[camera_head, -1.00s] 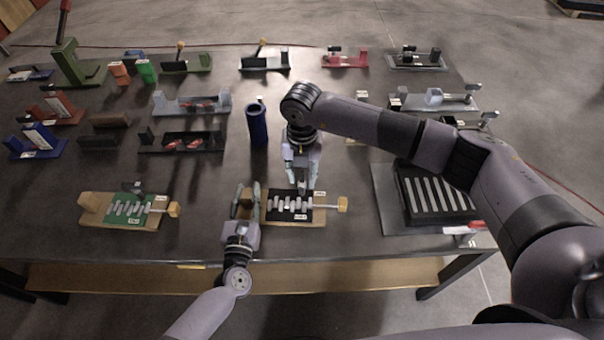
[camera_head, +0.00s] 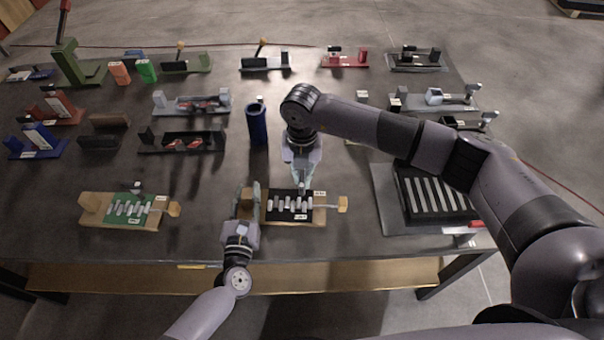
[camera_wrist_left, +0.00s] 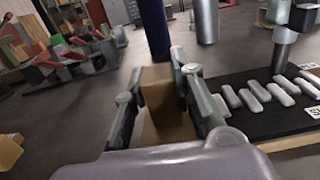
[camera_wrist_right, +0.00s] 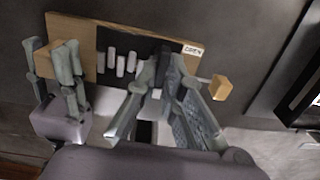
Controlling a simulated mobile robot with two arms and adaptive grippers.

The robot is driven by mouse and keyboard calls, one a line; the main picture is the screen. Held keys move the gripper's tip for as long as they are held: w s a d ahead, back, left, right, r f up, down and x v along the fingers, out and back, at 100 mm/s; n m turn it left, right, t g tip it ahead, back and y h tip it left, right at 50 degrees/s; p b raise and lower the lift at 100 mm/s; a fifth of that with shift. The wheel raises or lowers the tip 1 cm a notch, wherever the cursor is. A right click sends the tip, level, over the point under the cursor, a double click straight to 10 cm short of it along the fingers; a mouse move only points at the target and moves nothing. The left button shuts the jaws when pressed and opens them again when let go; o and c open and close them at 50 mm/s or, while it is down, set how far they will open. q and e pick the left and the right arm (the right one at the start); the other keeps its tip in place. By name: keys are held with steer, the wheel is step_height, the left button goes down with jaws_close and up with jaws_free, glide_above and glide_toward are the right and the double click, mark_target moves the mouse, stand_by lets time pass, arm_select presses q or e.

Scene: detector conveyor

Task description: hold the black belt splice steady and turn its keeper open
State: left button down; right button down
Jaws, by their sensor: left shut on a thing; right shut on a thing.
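The black belt splice (camera_head: 276,215) has a row of silver lacing pieces on a wooden board, with a yellow-ended rod at its right. My left gripper (camera_head: 248,195) is shut on the wooden block at the board's left end, and this block (camera_wrist_left: 165,105) shows between its fingers in the left wrist view. My right gripper (camera_head: 301,189) points down over the splice's upper middle. In the right wrist view its fingers close on a small dark piece (camera_wrist_right: 160,70), apparently the keeper, mostly hidden by them. An OPEN label (camera_wrist_right: 193,49) lies to its right.
A similar green splice (camera_head: 122,217) on a wooden board is at left. A blue cylinder (camera_head: 257,124) stands behind the grippers. A black slatted unit (camera_head: 437,193) is at right. Several other fixtures fill the table's back.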

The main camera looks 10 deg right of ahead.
mark_target(302, 178)
steer(key=shift+n, duration=0.3)
steer(key=n, duration=0.3)
steer(key=shift+n, duration=2.5)
steer(key=c, duration=1.7)
jaws_free()
step_height(302, 178, up, 12)
